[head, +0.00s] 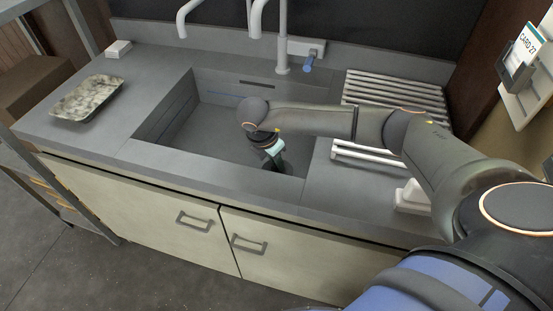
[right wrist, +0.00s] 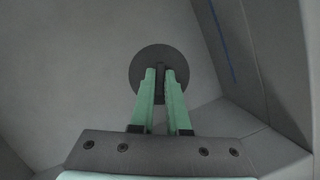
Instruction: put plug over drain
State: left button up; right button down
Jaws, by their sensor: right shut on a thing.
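My right gripper (head: 272,160) reaches down into the grey sink basin (head: 205,128). In the right wrist view its green fingers (right wrist: 160,85) are shut on the upright dark grip of the plug (right wrist: 151,58). The plug is a flat, round, dark disc just beyond the fingertips, over the basin floor. I cannot tell whether it touches the floor. No drain opening shows; the disc or the arm may hide it. My left gripper is not in view.
The sink's walls (right wrist: 285,60) stand close on the right and near sides in the wrist view. Taps (head: 283,45) rise behind the basin. A speckled tray (head: 88,97) lies on the left counter, and a slatted rack (head: 395,92) is at right.

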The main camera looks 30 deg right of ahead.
aim_at(276, 171)
jog(key=shift+f+b, duration=0.6)
jog(key=shift+f, duration=0.35)
jog(key=shift+f+b, duration=0.35)
jog(key=shift+f, duration=0.1)
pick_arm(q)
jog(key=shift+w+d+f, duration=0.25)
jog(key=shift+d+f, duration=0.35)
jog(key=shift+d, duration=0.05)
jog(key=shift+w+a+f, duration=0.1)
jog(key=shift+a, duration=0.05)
pick_arm(e)
jog(key=shift+f, duration=0.25)
jog(key=c, duration=0.8)
grip_release()
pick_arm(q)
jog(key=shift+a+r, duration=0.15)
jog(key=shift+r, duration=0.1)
pick_arm(e)
jog(key=v, duration=1.2)
jog(key=shift+a+r, duration=0.1)
jog(key=shift+r, duration=0.15)
